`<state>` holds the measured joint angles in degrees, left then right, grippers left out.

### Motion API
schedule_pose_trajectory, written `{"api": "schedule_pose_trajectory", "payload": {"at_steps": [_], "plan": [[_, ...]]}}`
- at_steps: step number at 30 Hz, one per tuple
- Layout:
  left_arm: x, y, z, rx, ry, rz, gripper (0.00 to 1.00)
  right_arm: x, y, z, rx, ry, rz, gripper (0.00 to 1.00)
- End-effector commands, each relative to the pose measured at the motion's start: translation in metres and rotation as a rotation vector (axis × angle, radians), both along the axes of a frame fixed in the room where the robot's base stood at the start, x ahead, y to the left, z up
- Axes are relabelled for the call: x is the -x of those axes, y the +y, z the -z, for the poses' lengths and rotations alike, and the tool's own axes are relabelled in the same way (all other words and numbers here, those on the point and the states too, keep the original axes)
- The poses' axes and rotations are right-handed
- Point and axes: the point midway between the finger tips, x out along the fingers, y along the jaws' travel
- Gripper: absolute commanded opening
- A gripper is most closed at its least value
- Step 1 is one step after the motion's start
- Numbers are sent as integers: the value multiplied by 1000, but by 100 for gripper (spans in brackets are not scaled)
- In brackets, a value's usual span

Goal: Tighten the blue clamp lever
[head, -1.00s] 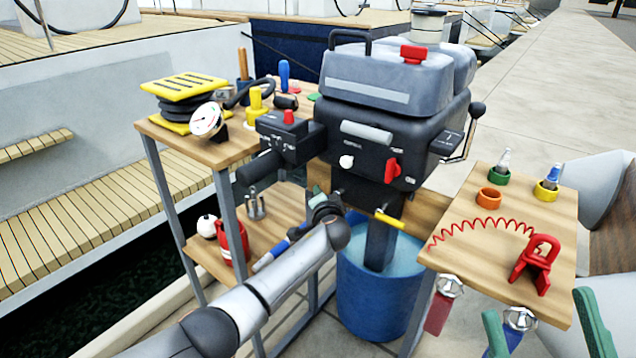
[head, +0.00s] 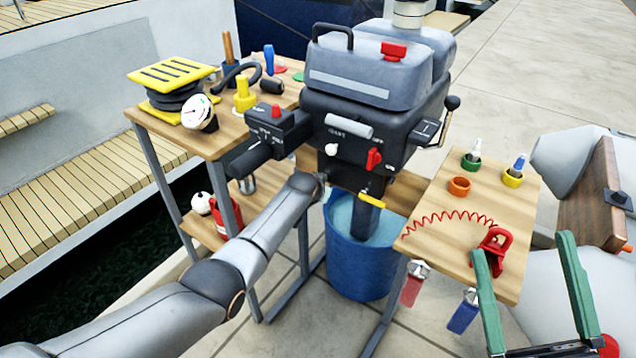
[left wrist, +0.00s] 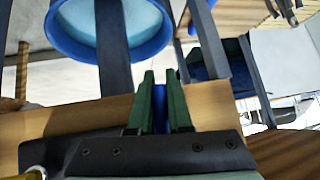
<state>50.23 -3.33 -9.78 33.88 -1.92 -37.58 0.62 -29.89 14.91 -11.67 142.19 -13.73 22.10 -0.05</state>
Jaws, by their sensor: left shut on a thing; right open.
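The blue clamp lever (left wrist: 160,108) shows in the left wrist view as a blue strip between the green fingers of my left gripper (left wrist: 160,84). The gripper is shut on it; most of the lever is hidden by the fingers. In the head view, my left arm ends at the lower front of the black outboard motor (head: 370,120), and its gripper and the lever are hidden there. My right gripper (head: 522,246) is open and empty at the lower right, its green fingers wide apart near the right table's front corner.
A blue bucket of water (head: 362,262) stands under the motor. The right wooden table (head: 455,212) bears a red coiled cord, a red clip (head: 494,247) and small coloured rings. The left table holds a gauge (head: 198,110) and yellow plates. Open paving lies behind the right table.

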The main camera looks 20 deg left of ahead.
Motion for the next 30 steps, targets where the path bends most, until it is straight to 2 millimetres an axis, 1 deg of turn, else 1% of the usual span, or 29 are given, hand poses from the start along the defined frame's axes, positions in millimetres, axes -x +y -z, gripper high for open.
{"api": "schedule_pose_trajectory", "payload": {"at_steps": [3,9,15,25,26,30], "plan": [[1,-4,0,54,21,0,0,-11,-1,13,-2,75,13,88],[3,-7,1,109,42,1,0,-20,-2,26,-4,141,23,88],[3,-9,2,129,49,1,0,-23,-3,31,-4,165,27,88],[4,-9,2,131,50,0,0,-23,-2,31,-4,166,26,88],[4,-9,2,131,50,0,20,-23,-2,31,-5,166,25,88],[4,-9,2,131,49,1,35,-23,-2,31,-4,166,26,88]]}}
